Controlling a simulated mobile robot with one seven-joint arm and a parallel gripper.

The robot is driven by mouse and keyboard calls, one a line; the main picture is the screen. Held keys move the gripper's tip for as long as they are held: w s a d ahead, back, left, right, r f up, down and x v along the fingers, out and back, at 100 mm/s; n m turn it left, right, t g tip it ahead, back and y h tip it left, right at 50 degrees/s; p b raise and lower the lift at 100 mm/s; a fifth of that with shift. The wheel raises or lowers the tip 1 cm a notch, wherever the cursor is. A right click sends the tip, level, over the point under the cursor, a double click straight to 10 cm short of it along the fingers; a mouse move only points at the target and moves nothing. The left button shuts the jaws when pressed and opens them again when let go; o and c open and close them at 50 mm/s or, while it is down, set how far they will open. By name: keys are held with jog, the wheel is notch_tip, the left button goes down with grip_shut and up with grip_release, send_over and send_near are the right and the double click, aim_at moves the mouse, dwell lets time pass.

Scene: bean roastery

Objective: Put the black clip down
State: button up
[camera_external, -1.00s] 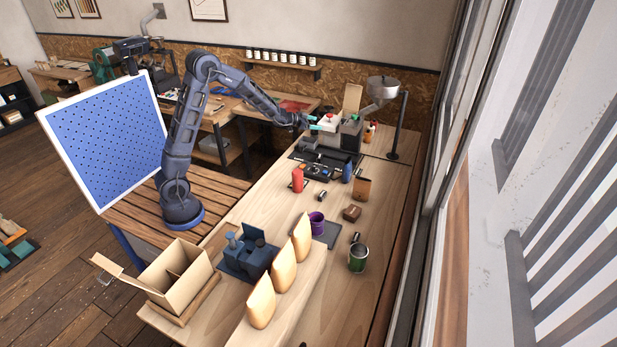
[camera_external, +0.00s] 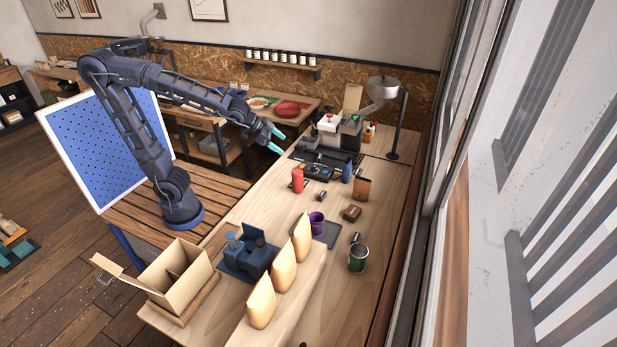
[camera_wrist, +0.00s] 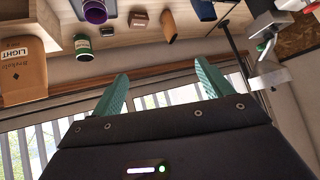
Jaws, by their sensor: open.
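My gripper (camera_external: 277,141) is open in the outside view, with its teal fingers apart and nothing between them. It is in the air, left of the black tray (camera_external: 318,172) and near the bench's left edge. In the wrist view my gripper (camera_wrist: 162,68) also shows two spread fingers with an empty gap. I cannot pick out the black clip for certain. Small dark things lie in and around the black tray, too small to tell apart. A small dark piece (camera_external: 322,196) lies on the bench beside the red bag (camera_external: 297,180).
A purple cup (camera_external: 316,222), green can (camera_external: 357,258) and brown box (camera_external: 351,213) stand nearer. Tan bags (camera_external: 284,272) and an open carton (camera_external: 172,280) are in front. Bare wood lies left of the red bag.

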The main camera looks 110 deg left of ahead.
jog(key=s+d+f+m+g+h, duration=0.2)
jog(key=s+d+m+g+h, duration=0.1)
jog(key=s+d, duration=1.7)
jog(key=d+m+h, duration=0.1)
jog(key=d, duration=0.2)
jog(key=shift+d+f+h, duration=0.2)
jog(key=shift+f+h, duration=0.1)
jog(key=shift+h, duration=0.1)
